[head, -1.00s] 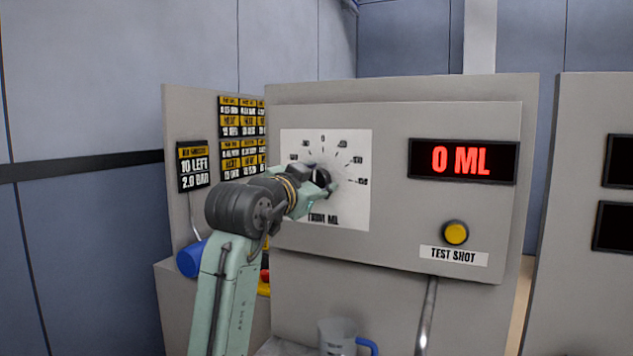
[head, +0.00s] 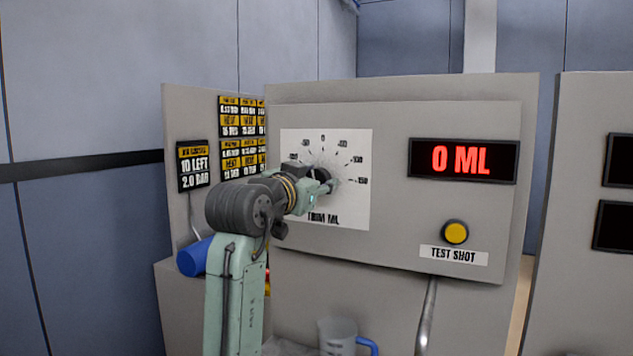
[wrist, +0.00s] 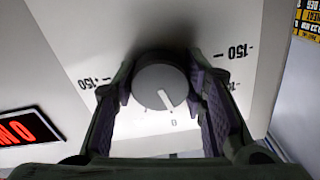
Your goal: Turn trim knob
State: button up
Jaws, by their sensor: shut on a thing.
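The trim knob (wrist: 158,80) is a round grey knob with a white pointer line. It stands on a white dial plate (head: 352,212) marked from -150 through 0 to 150. In the wrist view the dial shows upside down, and the pointer is close to the 0 mark. My gripper (wrist: 160,88) is shut on the knob, with one dark finger on each side. In the head view my gripper (head: 324,184) is at the dial's middle and hides most of the knob and some lower-left marks.
A red display (head: 462,160) reads 0 ML. Below it is a yellow test shot button (head: 455,233). A small sign (head: 194,166) reads 10 LEFT, 2.0 BAR, beside yellow-and-black label cards (head: 240,118). A jug with a blue handle (head: 338,337) stands below the panel.

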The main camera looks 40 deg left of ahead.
jog(key=shift+n, duration=1.5)
jog(key=shift+r, duration=0.1)
jog(key=o, duration=1.2)
jog(key=shift+s, duration=0.1)
jog(key=v, duration=1.1)
jog(key=shift+s, duration=0.4)
